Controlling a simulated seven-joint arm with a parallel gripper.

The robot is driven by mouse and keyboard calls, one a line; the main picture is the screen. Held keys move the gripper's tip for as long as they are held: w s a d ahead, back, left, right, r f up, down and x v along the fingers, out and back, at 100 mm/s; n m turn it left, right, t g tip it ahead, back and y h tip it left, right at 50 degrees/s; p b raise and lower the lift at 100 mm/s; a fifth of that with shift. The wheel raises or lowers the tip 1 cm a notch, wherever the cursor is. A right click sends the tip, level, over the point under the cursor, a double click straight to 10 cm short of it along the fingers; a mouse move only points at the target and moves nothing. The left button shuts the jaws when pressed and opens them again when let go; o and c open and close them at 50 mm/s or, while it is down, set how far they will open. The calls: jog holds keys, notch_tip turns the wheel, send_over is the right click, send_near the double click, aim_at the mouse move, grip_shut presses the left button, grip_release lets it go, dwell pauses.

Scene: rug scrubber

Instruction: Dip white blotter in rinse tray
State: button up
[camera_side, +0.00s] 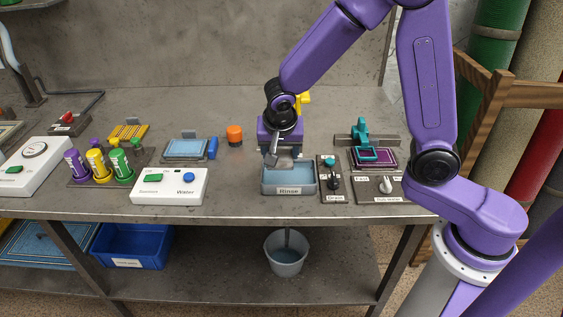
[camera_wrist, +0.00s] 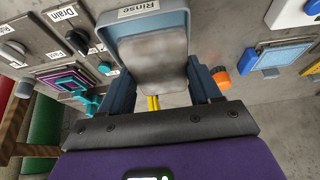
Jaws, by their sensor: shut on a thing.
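My gripper (camera_side: 283,153) points down over the back part of the rinse tray. In the wrist view its two dark fingers (camera_wrist: 163,82) are shut on the white blotter (camera_wrist: 156,65), a pale grey pad with rounded corners. In the side view the blotter (camera_side: 280,160) shows as a small grey, tilted shape at the fingertips. The rinse tray (camera_side: 289,190) is blue-grey, labelled "Rinse", and holds light blue liquid; its rim also shows in the wrist view (camera_wrist: 112,24). The blotter covers most of the tray's inside in the wrist view. I cannot tell whether it touches the liquid.
Right of the tray stand a drain lever panel (camera_side: 333,182) and a purple-framed pad (camera_side: 375,158) with a teal handle. To the left are a white Water box (camera_side: 169,187), a blue pad (camera_side: 186,149) and an orange knob (camera_side: 234,135). A bucket (camera_side: 286,253) stands below.

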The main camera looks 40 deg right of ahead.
send_over(289, 178)
jog(key=s+a, duration=0.1)
jog(key=f, duration=0.3)
jog(key=shift+a, duration=0.2)
jog(key=shift+d+f, duration=0.15)
jog(key=shift+f, duration=3.4)
jog(key=shift+f, duration=0.55)
jog(key=shift+r, duration=2.75)
jog(key=shift+r, duration=0.1)
jog(key=shift+r, duration=1.4)
